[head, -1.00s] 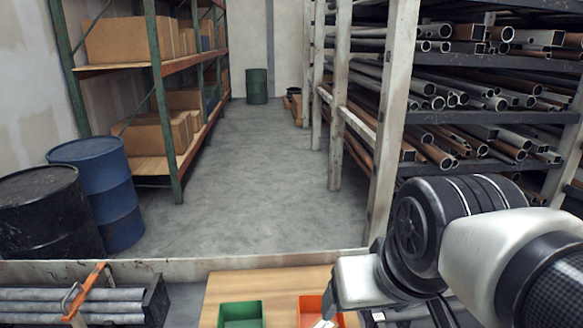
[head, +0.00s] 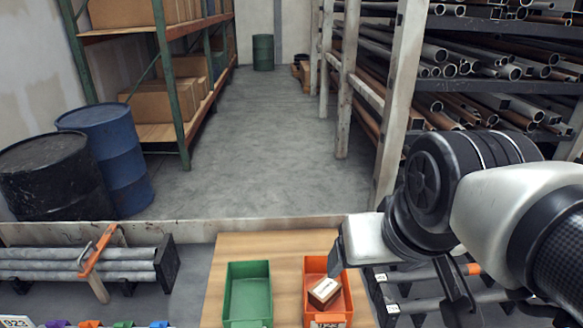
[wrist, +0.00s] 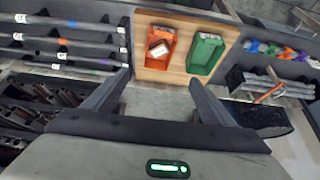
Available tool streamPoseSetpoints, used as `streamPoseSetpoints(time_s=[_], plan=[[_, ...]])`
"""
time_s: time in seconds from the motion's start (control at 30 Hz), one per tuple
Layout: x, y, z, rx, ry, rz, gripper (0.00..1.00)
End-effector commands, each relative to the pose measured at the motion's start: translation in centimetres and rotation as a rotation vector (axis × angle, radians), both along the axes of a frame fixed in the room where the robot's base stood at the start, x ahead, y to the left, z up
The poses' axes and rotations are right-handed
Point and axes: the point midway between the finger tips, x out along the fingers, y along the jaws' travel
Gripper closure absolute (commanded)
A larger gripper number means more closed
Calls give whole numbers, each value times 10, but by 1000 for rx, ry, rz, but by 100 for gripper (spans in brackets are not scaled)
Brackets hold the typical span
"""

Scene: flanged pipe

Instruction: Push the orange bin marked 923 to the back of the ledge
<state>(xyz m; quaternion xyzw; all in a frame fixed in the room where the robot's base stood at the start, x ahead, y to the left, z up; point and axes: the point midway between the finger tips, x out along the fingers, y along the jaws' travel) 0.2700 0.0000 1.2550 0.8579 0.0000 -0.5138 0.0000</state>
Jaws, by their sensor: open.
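The orange bin (head: 311,270) stands on the wooden ledge (head: 285,247), with a small brown box (head: 324,291) inside it. Its front label is partly cut off at the bottom of the head view, and I cannot read its number surely. The orange bin also shows in the wrist view (wrist: 155,33), beyond my fingertips. A green bin (head: 248,293) stands beside it, to its left in the head view. My gripper (wrist: 160,84) is open and empty, apart from the bins.
Racked bars with white tags (wrist: 60,38) lie beside the ledge. Grey pipes (head: 75,265) with an orange-handled tool (head: 97,258) lie at left. Wood is bare behind the bins.

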Motion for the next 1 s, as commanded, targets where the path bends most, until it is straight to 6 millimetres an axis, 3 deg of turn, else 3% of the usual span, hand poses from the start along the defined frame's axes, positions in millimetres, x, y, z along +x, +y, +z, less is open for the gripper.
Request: streamPoseSetpoints(time_s=[0.4, 0.57, 0.67, 0.87, 1.0], plan=[[0, 0, 0, 0, 0, 0, 22], [7, -1, 2, -7, 12, -2, 48], [27, -2, 4, -24, 46, -5, 64], [105, -6, -5, -71, 152, -4, 98], [165, -6, -30, -86, 227, 3, 100]])
